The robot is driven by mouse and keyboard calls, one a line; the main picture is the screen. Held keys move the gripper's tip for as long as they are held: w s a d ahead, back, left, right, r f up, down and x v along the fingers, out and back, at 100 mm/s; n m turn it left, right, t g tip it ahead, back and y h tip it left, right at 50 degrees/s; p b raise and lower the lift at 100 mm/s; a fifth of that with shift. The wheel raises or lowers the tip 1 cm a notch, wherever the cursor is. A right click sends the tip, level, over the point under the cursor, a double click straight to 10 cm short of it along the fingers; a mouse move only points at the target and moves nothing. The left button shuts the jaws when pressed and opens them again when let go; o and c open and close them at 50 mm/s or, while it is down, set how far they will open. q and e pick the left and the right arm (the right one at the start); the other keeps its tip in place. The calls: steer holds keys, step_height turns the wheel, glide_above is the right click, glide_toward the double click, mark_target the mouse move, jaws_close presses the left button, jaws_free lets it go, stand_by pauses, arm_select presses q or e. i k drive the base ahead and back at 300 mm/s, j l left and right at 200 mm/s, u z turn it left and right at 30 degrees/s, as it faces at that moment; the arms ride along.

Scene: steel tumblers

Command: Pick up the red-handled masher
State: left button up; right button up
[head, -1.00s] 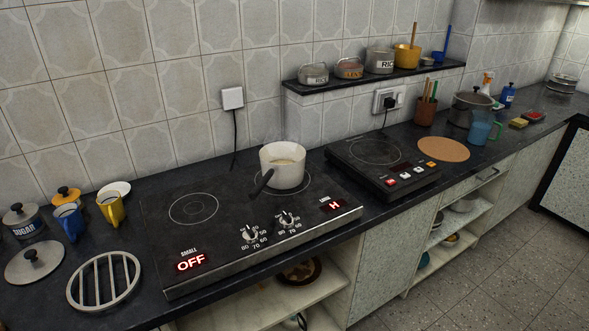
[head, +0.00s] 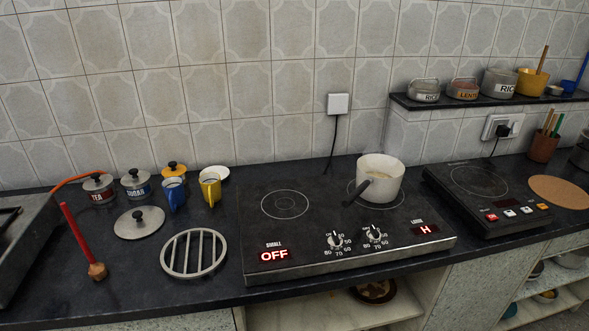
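A masher with a long red handle (head: 76,236) lies on the dark counter at the left in the head view. Its brownish head (head: 97,270) is at the near end, and the handle points up and to the left in the picture. It lies between the metal unit at the far left and the round metal trivet. Neither of my grippers is in view.
A round trivet (head: 194,253) and a lid (head: 139,222) lie right of the masher. Tea (head: 99,188) and sugar (head: 136,184) canisters stand behind. A two-ring cooktop (head: 300,240) holds a white saucepan (head: 381,180). A metal unit (head: 22,230) edges the left.

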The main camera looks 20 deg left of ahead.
mark_target(98, 271)
steer(key=u, duration=1.8)
